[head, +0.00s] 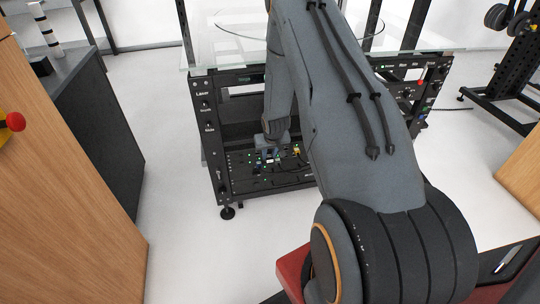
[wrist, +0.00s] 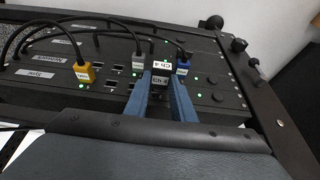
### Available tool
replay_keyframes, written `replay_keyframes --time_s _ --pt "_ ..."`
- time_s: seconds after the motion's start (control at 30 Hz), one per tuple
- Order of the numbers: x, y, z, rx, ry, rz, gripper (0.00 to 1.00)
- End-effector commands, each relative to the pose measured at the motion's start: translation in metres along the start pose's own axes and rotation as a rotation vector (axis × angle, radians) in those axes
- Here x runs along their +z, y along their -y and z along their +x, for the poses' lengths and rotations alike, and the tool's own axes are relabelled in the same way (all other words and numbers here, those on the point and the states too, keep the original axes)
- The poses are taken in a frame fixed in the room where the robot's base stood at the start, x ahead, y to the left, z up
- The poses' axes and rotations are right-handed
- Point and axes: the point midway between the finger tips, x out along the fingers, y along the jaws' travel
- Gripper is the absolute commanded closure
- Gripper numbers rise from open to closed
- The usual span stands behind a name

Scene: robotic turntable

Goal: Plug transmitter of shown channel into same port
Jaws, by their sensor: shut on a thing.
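My gripper (wrist: 160,82) is low at the port panel (wrist: 222,90), its two blue fingers shut on a small transmitter (wrist: 161,67) between them. The transmitter has a white label and a darker label below it, both seeming to read "Ch 4". It is right at the panel face; I cannot tell whether it is seated in a port. A white plug (wrist: 138,62) is just left of it and a blue plug (wrist: 182,67) just right. A yellow plug (wrist: 84,72) is farther left. In the head view my gripper (head: 269,146) is over the rack's lower panel (head: 240,172).
Black cables (wrist: 60,38) arch over the panel from the plugs. Several green lights and dark ports show on it. The rack frame (head: 215,150) and glass top (head: 215,38) stand around my arm. A dark cabinet (head: 95,120) is at left, with clear white floor between.

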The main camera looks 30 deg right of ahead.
Motion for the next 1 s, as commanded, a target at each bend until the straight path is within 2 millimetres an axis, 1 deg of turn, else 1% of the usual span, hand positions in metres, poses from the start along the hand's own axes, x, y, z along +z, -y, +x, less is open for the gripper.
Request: replay_keyframes --time_s 0.47,0.5,0.57,0.6,0.63,0.87,1.0 --pt "-0.0094 -0.0002 0.0039 0.001 0.000 0.000 0.99" --pt "-0.0095 -0.0002 0.0039 0.001 0.000 0.000 0.74" --pt "-0.0095 -0.0003 0.0038 0.001 0.000 0.000 0.64" --pt "-0.0094 -0.0003 0.0038 0.001 0.000 0.000 0.57" --pt "-0.0094 -0.0003 0.0038 0.001 0.000 0.000 0.55" --pt "-0.0091 -0.0003 0.0037 0.001 0.001 0.001 0.55" --pt "-0.0100 -0.0004 -0.0041 0.001 0.000 0.001 0.55"
